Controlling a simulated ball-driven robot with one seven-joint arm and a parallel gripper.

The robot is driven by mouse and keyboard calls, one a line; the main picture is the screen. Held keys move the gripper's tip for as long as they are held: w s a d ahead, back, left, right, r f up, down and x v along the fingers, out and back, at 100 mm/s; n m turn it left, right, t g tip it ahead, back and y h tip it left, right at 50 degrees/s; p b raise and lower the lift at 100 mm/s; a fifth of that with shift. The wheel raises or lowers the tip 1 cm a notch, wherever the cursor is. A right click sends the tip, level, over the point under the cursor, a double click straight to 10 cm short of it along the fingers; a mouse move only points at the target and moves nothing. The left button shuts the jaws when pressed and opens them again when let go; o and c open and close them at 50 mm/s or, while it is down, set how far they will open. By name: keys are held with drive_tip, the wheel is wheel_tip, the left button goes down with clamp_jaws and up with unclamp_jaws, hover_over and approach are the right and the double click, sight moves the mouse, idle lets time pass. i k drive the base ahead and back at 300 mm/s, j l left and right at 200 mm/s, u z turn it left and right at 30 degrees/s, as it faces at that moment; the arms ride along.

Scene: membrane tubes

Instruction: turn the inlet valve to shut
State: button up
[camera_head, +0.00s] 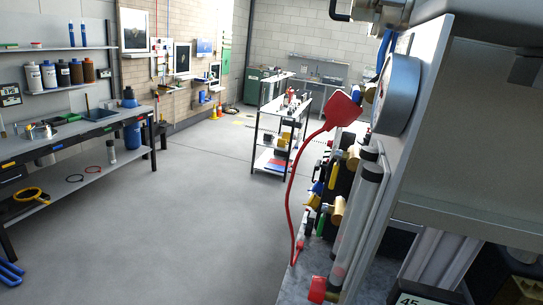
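A panel of clear tubes (358,225) and fittings stands close on the right, seen edge-on and tilted. A red flat handle or tag (343,108) sits near its top, with a thin red cord (291,185) looping down from it. Another red handle (317,289) is at the lower end of the tubes. A yellow handle (333,177) and brass fittings (337,212) lie between them. I cannot tell which of these is the inlet valve. A round gauge (397,95) is mounted on the panel's upper part. My gripper is not visible.
A grey shelf or panel (480,130) fills the right side close by. A workbench (85,150) with bottles above it runs along the left. A shelf cart (283,130) stands farther back. The grey floor (180,230) between is clear.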

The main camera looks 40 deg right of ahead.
sight(355, 92)
drive_tip(key=i+j+z, duration=0.2)
drive_tip(key=z, duration=0.25)
drive_tip(key=i+j+z, duration=0.25)
drive_tip(key=z, duration=0.15)
drive_tip(key=i+j+z, duration=0.2)
drive_tip(key=j+z, duration=0.25)
drive_tip(key=i+j+z, duration=0.1)
drive_tip(key=j+z, duration=0.75)
